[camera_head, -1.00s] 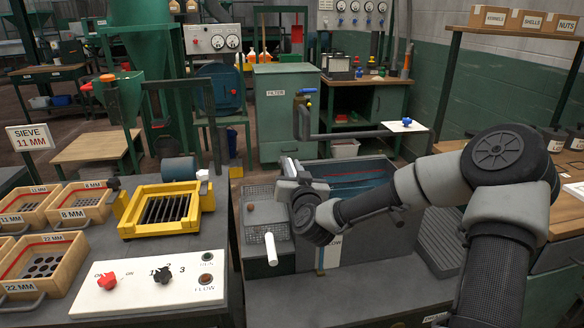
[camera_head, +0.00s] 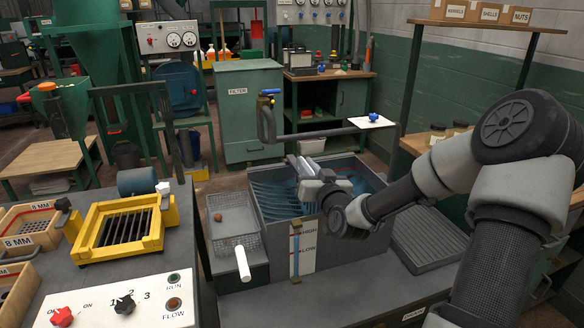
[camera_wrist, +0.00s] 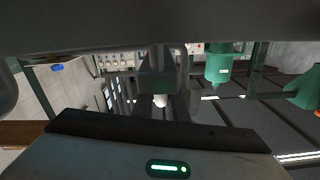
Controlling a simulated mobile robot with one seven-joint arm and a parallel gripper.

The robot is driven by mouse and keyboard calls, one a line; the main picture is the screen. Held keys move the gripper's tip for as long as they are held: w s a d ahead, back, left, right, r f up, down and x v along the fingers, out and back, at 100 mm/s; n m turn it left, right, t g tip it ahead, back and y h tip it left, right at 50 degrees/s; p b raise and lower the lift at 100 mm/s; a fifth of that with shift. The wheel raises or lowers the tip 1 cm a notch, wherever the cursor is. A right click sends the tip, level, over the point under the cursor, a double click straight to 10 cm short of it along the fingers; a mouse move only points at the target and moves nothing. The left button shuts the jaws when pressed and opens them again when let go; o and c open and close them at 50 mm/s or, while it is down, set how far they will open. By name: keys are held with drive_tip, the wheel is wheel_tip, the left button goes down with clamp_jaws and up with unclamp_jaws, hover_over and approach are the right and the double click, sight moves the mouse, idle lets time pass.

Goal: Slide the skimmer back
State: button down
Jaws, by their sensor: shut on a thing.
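My gripper (camera_head: 312,172) is over the grey water tank (camera_head: 380,238), near the middle of its opening. It is shut on what I take to be the skimmer; my gripper and wrist hide most of it. Pale grey pieces show at the jaws, but I cannot tell the skimmer's parts from the fingers. Blue rippled water (camera_head: 275,192) shows to the left of the gripper and also behind it. In the wrist view a dark block with a white rounded end (camera_wrist: 160,100) shows ahead, partly cut off by dark surfaces.
A wire basket (camera_head: 232,222) with a white handle (camera_head: 242,263) and a brown lump stands left of the tank. A level gauge (camera_head: 303,246) is on the tank's front. A slatted grey tray (camera_head: 428,240) lies right.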

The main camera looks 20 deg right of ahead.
drive_tip(key=c, duration=1.8)
unclamp_jaws()
drive_tip(key=shift+s, duration=0.1)
drive_tip(key=s+p, duration=0.1)
drive_tip(key=s, duration=0.3)
drive_tip(key=s+p, duration=0.1)
drive_tip(key=s, duration=0.3)
drive_tip(key=s+r+p, duration=0.1)
drive_tip(key=s, duration=0.3)
drive_tip(key=shift+s+f+p, duration=0.25)
drive_tip(key=shift+s+p, duration=1.1)
drive_tip(key=shift+p, duration=1.05)
drive_tip(key=shift+s+f+p, duration=0.2)
drive_tip(key=shift+s+p, duration=1.15)
drive_tip(key=shift+p, duration=1)
